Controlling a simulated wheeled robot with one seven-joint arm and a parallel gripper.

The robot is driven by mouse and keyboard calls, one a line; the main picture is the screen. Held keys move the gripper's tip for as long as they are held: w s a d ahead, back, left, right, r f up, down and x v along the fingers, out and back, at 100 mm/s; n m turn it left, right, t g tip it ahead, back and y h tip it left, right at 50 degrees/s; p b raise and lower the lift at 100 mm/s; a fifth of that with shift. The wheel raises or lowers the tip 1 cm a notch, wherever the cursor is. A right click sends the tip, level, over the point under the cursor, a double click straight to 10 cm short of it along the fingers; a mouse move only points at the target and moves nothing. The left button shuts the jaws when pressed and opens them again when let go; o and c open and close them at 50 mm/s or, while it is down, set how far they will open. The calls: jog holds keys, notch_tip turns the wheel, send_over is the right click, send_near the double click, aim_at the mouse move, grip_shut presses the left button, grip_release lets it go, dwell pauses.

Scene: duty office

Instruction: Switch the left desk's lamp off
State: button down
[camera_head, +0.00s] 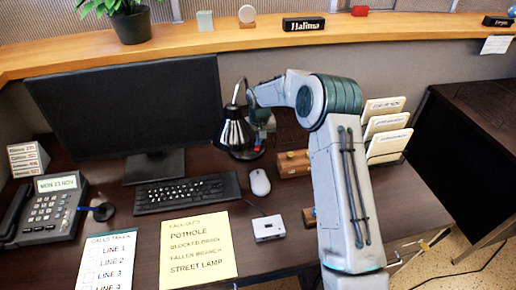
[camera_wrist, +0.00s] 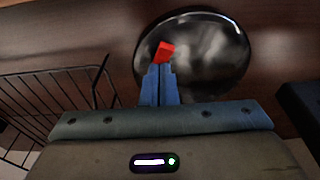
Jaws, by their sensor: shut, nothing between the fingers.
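The desk lamp (camera_head: 235,131) has a dark, glossy conical shade on a thin curved stem and stands on the left desk, right of the monitor. Its round black base (camera_wrist: 215,65) fills the upper middle of the wrist view. A red switch (camera_wrist: 166,48) sits on the base, tilted in the picture. My gripper (camera_wrist: 160,68) is shut and empty, with its blue fingertips right at the red switch; I cannot tell if they touch it. In the head view my gripper is partly hidden behind the lamp and my arm. Whether the lamp is lit is unclear.
The monitor (camera_head: 130,105) stands close left of the lamp. A keyboard (camera_head: 188,193), a mouse (camera_head: 260,182) and wooden blocks (camera_head: 293,163) lie in front. A wire rack (camera_wrist: 50,100) is at the left in the wrist view. A raised wooden ledge (camera_head: 225,42) runs behind.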

notch_tip(320, 180, up, 7)
jog(key=p, duration=0.3)
dwell(0.4)
jog(key=shift+f, duration=0.1)
